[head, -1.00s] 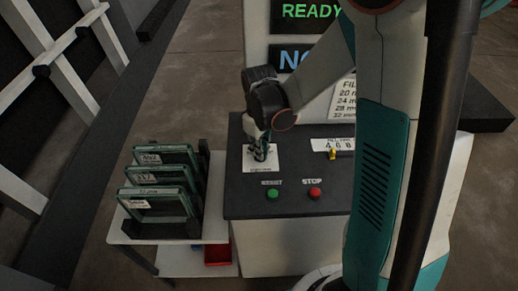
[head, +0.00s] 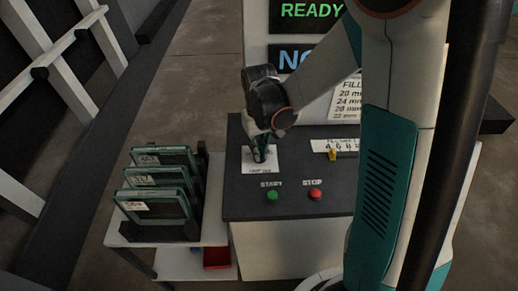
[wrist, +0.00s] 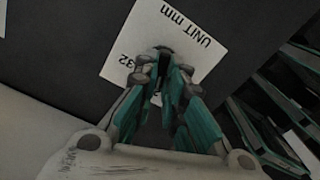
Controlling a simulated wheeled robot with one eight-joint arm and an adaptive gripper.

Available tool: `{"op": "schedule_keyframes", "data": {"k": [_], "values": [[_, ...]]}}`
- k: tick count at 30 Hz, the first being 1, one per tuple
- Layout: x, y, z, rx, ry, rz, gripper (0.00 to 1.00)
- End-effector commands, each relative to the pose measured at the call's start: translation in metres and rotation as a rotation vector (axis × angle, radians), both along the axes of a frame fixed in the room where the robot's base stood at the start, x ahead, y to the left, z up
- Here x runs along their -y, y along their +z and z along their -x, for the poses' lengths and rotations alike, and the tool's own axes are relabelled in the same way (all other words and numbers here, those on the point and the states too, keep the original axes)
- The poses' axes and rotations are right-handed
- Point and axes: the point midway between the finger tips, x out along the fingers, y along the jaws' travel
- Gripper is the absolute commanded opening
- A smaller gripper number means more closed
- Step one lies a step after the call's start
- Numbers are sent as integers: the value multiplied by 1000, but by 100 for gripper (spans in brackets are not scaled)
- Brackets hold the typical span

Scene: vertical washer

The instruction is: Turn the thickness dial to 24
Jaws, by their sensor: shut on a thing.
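The thickness dial (wrist: 161,50) sits on a white plate (head: 259,169) at the left of the dark console top. Only a dark bit of the dial shows in the wrist view; my fingers cover the rest, and its pointer is hidden. The plate (wrist: 198,57) carries "UNIT mm" and a "32" in the wrist view; its other numbers are covered or unreadable. My gripper (head: 261,156) points down over the plate. In the wrist view my gripper (wrist: 161,68) has its teal fingers closed around the dial. I cannot tell the dial's setting.
A green start button (head: 272,195) and a red stop button (head: 315,194) are at the console's front. A yellow piece (head: 332,154) stands by a number strip (head: 336,145). A rack of framed glass panes (head: 160,185) stands close left. A "READY" screen (head: 306,11) is behind.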

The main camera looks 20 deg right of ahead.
Motion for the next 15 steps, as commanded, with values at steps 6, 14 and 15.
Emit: {"op": "schedule_keyframes", "data": {"k": [6, 14, 15], "values": [[0, 0, 0, 0, -1, 0, 0], [0, 0, 0, 0, 0, 0, 30], [0, 0, 0, 0, 0, 0, 30]]}}
